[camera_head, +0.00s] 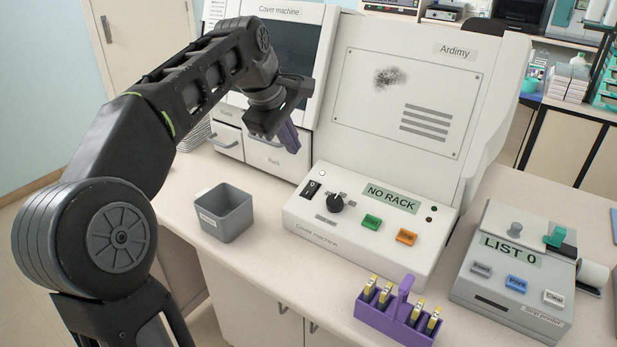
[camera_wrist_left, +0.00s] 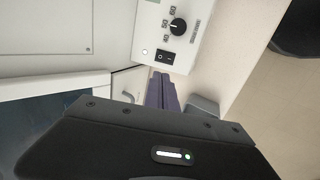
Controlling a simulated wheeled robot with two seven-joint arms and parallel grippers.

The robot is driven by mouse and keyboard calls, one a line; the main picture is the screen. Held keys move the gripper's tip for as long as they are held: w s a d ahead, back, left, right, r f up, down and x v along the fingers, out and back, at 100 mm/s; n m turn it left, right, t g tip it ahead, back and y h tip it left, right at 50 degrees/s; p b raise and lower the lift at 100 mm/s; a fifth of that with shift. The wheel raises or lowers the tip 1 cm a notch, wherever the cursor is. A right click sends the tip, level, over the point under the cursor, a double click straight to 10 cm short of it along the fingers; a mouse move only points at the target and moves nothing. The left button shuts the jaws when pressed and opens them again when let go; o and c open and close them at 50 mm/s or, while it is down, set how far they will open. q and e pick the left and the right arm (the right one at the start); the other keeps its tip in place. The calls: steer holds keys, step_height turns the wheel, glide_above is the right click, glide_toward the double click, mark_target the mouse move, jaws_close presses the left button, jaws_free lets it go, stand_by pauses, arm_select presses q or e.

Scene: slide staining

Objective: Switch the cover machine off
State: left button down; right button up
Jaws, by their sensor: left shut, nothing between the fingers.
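The cover machine (camera_head: 400,120) is a large white unit with a sloped control panel (camera_head: 330,239) at its front. The panel has a black rocker switch (camera_head: 311,188), a black knob (camera_head: 335,203), a "NO RACK" display (camera_head: 391,198), a green button (camera_head: 371,222) and an orange button (camera_head: 406,236). The rocker switch also shows in the left wrist view (camera_wrist_left: 165,57), beside the knob (camera_wrist_left: 178,27). My left gripper (camera_head: 291,140) is shut and empty, above and behind the switch, apart from it. Its purple fingers show in the left wrist view (camera_wrist_left: 162,92). My right gripper is not in view.
A grey open bin (camera_head: 226,213) stands left of the panel. A purple rack (camera_head: 385,318) with several yellow-topped slides stands at the front. A strip printer (camera_head: 515,272) showing "LIST 0" stands at right. Drawers (camera_head: 270,152) are behind the gripper.

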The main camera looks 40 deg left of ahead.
mark_target(312, 186)
arm_select(q)
steer(key=p+x, duration=0.1)
steer(key=x, duration=1.2)
steer(key=shift+w+f, duration=0.1)
steer(key=shift+f, duration=0.2)
steer(key=shift+w+f, duration=0.15)
steer(key=shift+f, duration=0.05)
steer(key=shift+s+f, duration=0.1)
steer(key=shift+s, duration=0.1)
